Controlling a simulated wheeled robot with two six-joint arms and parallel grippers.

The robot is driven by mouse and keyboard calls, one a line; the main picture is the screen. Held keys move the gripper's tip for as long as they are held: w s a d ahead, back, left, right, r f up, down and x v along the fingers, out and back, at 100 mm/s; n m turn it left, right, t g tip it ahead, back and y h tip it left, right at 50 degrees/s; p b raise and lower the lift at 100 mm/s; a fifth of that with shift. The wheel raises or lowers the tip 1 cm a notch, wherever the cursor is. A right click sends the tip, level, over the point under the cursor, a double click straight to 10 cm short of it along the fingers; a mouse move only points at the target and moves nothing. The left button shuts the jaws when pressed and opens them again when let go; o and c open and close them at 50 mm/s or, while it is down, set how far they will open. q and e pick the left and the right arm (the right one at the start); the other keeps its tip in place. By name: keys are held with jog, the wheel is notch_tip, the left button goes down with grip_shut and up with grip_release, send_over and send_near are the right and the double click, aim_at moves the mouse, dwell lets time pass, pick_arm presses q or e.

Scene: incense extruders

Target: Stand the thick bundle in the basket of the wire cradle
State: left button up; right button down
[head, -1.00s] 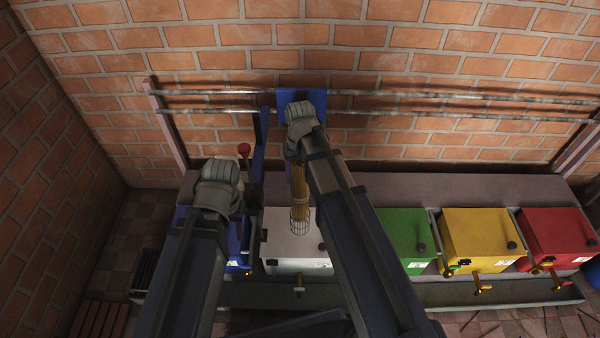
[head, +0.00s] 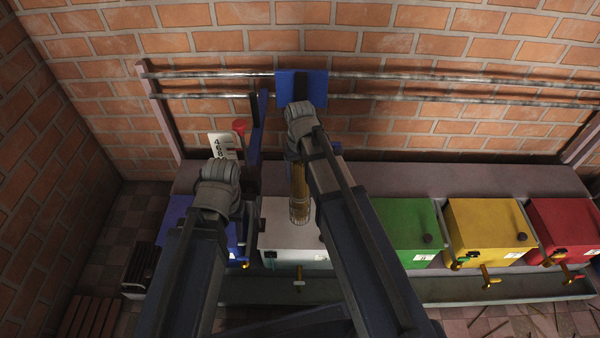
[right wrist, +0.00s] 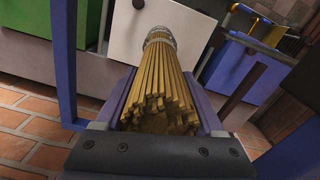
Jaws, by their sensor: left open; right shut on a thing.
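The thick bundle (head: 299,180) of yellow-brown sticks hangs roughly upright below my right gripper (head: 297,157), which is shut on it. In the right wrist view the bundle (right wrist: 160,90) runs away from the jaws, its near stick ends fanned between them. The wire basket (head: 299,211) surrounds the bundle's lower end in the head view; its mesh (right wrist: 159,37) also shows round the far end in the right wrist view. I cannot tell how deep the bundle sits. My left gripper (head: 216,208) is open; its fingers are mostly hidden behind its wrist.
White (head: 284,235), green (head: 405,225), yellow (head: 482,225) and red (head: 562,225) boxes stand in a row. A blue plate (head: 316,87) sits on the wall rails.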

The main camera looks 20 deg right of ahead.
grip_release()
jog(key=shift+r, duration=0.15)
notch_tip(320, 180, up, 8)
jog(key=p, duration=0.8)
jog(key=shift+f, duration=0.2)
jog(key=s+a+r+n+p, duration=0.1)
jog(key=s+a+r+p, duration=0.2)
jog(key=r+p, duration=0.3)
jog(key=s+a+r+n+p, duration=0.1)
jog(key=s+a+r+p, duration=0.3)
jog(key=s+r+p, duration=0.2)
jog(key=s+a+r+n+h+p, duration=0.1)
jog(key=s+a+r+n+p, duration=0.1)
jog(key=s+r+p, duration=0.3)
notch_tip(320, 180, up, 3)
jog(key=a+p, duration=0.1)
jog(key=p, duration=0.2)
jog(key=shift+s+a, duration=0.15)
jog(key=shift+a, duration=0.1)
